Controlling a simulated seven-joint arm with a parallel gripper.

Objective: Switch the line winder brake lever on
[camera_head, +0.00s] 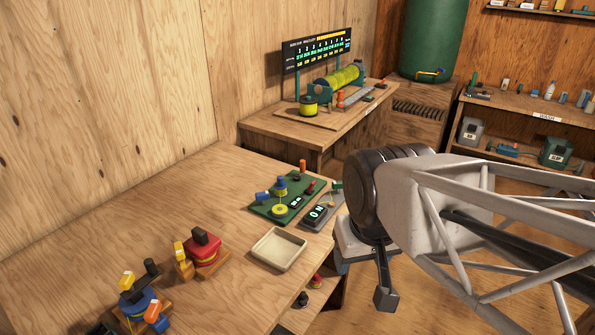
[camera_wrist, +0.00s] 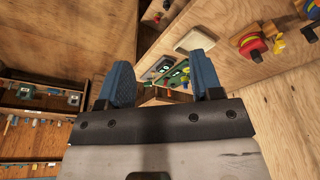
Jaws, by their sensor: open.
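The line winder (camera_head: 282,197) stands on the wooden bench in the head view, with a green base, a blue and yellow spool and small red and orange parts. Beside it is a grey panel (camera_head: 320,210) with a lit "ON" sign. A small dark green lever-like part (camera_head: 337,186) stands at the panel's far end; I cannot tell whether it is the brake lever or its setting. My gripper (camera_head: 363,281) is open and empty, in front of the bench and right of the panel. In the wrist view my gripper (camera_wrist: 162,80) shows the winder (camera_wrist: 180,75) beyond its fingers, small and partly hidden.
A cream tray (camera_head: 278,249) lies in front of the winder. A red reel (camera_head: 203,248) and a blue reel (camera_head: 138,302) stand at the bench's near left. A second table (camera_head: 262,124) with a yellow spool machine (camera_head: 340,77) is behind. Shelves stand at right.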

